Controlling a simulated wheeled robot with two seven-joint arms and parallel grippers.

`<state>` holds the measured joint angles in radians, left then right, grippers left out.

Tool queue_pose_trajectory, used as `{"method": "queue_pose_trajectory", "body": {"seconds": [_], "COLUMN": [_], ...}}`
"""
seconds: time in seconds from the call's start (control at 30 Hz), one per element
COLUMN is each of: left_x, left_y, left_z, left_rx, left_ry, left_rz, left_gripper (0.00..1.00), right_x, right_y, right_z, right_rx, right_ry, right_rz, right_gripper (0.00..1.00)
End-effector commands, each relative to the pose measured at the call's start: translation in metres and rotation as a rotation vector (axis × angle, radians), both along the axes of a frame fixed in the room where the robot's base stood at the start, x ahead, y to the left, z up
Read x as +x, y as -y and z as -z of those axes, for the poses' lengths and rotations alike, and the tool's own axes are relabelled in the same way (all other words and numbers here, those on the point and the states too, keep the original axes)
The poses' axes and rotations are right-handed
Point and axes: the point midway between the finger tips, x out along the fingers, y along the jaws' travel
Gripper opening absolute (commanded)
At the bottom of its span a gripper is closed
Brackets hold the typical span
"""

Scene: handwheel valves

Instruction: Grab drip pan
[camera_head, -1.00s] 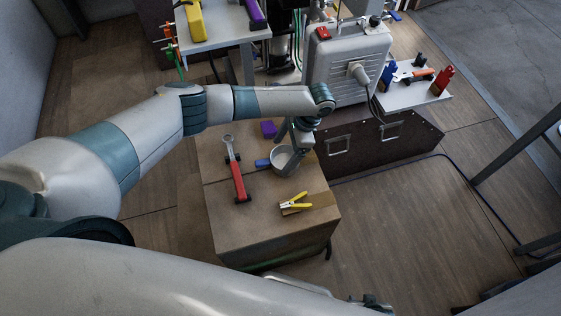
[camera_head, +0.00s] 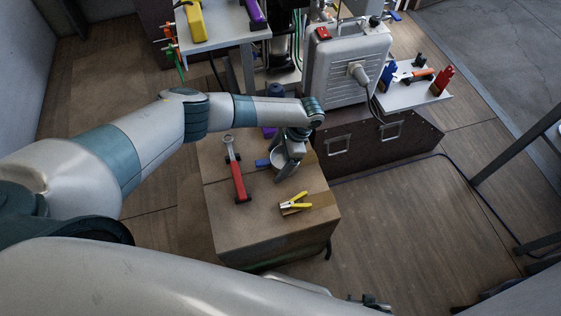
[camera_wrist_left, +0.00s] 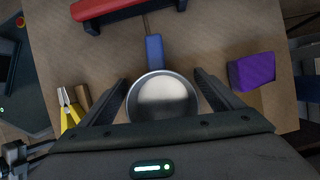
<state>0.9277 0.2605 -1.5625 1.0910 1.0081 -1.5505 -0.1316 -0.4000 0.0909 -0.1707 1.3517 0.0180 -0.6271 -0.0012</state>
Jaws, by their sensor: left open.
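The drip pan is a round metal pan (camera_wrist_left: 162,100) with a blue handle (camera_wrist_left: 154,50). In the head view it sits on the cardboard box, its blue handle (camera_head: 262,163) pointing left, and my gripper hides much of the bowl. My left gripper (camera_head: 287,172) is over the pan, pointing down. In the left wrist view its two fingers (camera_wrist_left: 160,95) are spread, one on each side of the bowl. I cannot tell whether they touch it. A dark piece at the bottom edge of the head view may be my right gripper (camera_head: 370,301); its jaws are unclear.
The cardboard box (camera_head: 260,225) also carries a red-handled tool (camera_head: 238,178), yellow pliers (camera_head: 296,203) and a purple block (camera_wrist_left: 252,71). A grey cabinet (camera_head: 345,65) stands behind, with shelves of tools on both sides.

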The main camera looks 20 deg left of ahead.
Motion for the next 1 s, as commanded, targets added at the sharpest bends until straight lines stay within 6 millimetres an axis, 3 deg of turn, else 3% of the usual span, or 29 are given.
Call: {"method": "queue_pose_trajectory", "body": {"seconds": [0.4,0.57,0.6,1.0], "left_x": [0.0000,0.0001,0.0001,0.0004], "left_y": [0.0004,0.0003,0.0003,0.0003], "left_z": [-0.0003,-0.0003,-0.0003,-0.0056], "left_rx": [0.000,0.000,0.000,-0.001], "left_ry": [0.000,0.000,0.000,0.000], "left_rz": [0.000,0.000,0.000,0.000], "left_gripper": [0.84,0.46,0.43,0.43], "right_x": [0.0018,0.0022,0.0022,0.0025], "right_y": [-0.0009,-0.0010,-0.0011,-0.0012], "right_z": [-0.0009,-0.0012,-0.0012,-0.0018], "right_rx": [0.001,0.001,0.001,0.002], "right_ry": [0.004,0.004,0.004,0.005], "right_rz": [-0.001,-0.001,-0.001,-0.001], "right_gripper": [0.31,0.31,0.31,0.31]}}
